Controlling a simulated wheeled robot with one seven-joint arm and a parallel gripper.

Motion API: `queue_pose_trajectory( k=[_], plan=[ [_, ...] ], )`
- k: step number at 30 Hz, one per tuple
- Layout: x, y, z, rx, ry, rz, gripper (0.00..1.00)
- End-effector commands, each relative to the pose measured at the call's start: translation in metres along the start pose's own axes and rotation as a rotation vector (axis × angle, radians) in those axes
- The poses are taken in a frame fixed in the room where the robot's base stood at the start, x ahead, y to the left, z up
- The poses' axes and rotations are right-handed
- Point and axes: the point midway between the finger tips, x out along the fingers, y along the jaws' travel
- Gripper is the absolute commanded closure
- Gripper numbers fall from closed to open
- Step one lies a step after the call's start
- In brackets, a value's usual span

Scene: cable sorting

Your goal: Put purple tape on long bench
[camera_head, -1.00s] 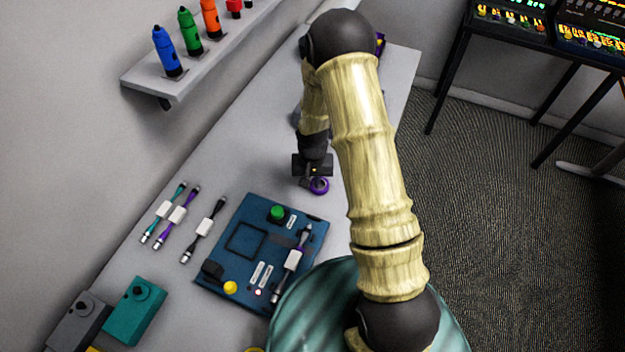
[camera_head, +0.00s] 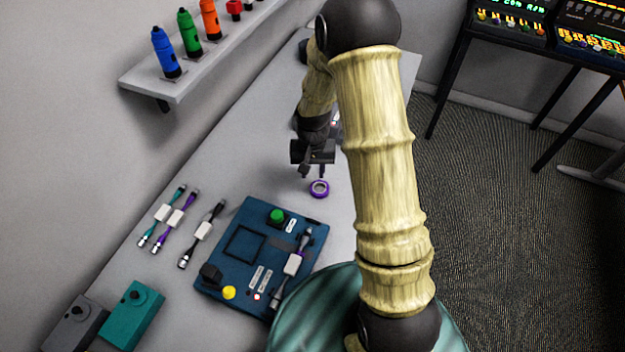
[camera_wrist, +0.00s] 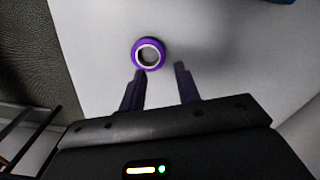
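The purple tape (camera_head: 319,189) is a small roll with a pale core, lying flat on the long grey bench (camera_head: 150,262). In the wrist view the tape (camera_wrist: 136,61) lies beyond the fingertips, nearer the left finger, and the bench (camera_wrist: 225,45) around it is bare. My gripper (camera_head: 318,174) is above the bench, just behind the tape in the head view. Its fingers (camera_wrist: 159,68) are spread apart with nothing between them. The tape is clear of the fingers.
A blue circuit board (camera_head: 228,225) with buttons is in front of the tape. Several cables (camera_head: 203,232) lie left of it. A teal box (camera_head: 133,315) and a grey box (camera_head: 75,325) are at the lower left. A wall shelf (camera_head: 180,92) holds coloured bottles.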

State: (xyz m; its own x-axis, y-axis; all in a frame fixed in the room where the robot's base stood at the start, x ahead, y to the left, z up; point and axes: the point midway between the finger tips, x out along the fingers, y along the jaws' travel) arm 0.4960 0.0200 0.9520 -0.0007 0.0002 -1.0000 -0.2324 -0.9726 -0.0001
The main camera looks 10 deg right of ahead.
Motion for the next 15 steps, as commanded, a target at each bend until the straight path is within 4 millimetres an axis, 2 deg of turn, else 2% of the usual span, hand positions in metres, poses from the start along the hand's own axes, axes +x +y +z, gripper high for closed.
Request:
queue_pose_trajectory(
  k=[3,9,15],
  plan=[
    [-0.021,0.0,-0.001,0.0,0.005,-0.001,0.67],
    [-0.048,0.0,-0.001,0.001,0.003,-0.001,0.67],
    [-0.056,0.0,0.0,0.0,0.0,0.0,0.67]
  ],
)
